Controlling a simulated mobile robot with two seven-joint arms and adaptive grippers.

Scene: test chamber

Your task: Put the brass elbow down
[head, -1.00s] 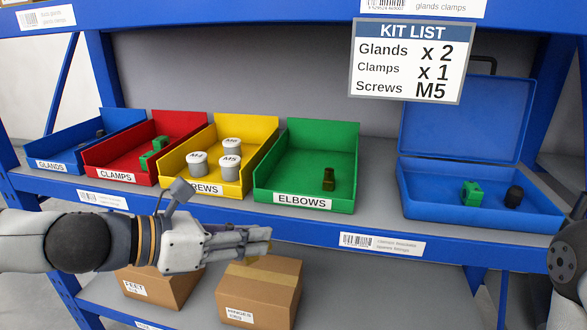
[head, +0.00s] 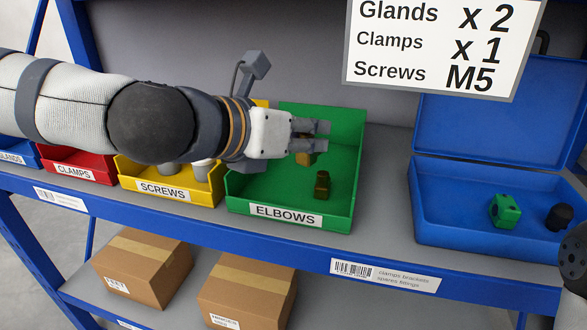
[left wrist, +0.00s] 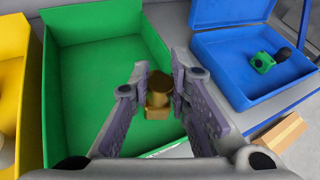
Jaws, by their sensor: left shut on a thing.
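My left gripper (head: 318,138) is over the green bin (head: 345,205) labelled ELBOWS. It is shut on a brass elbow (head: 305,159), which hangs below the fingers inside the bin's outline; its gap above the floor is hard to judge. In the left wrist view the brass elbow (left wrist: 158,100) shows between the fingers (left wrist: 163,88). A second, darker brass elbow (head: 322,185) stands on the bin floor, just below and right of the held one in the head view. My right gripper is out of view.
The yellow SCREWS bin (head: 190,207) stands directly left, partly behind my left arm. Right of the green bin is bare shelf, then an open blue case (head: 465,235) holding a green clamp (head: 505,210) and a black gland (head: 559,217). The kit list sign (head: 440,50) hangs above.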

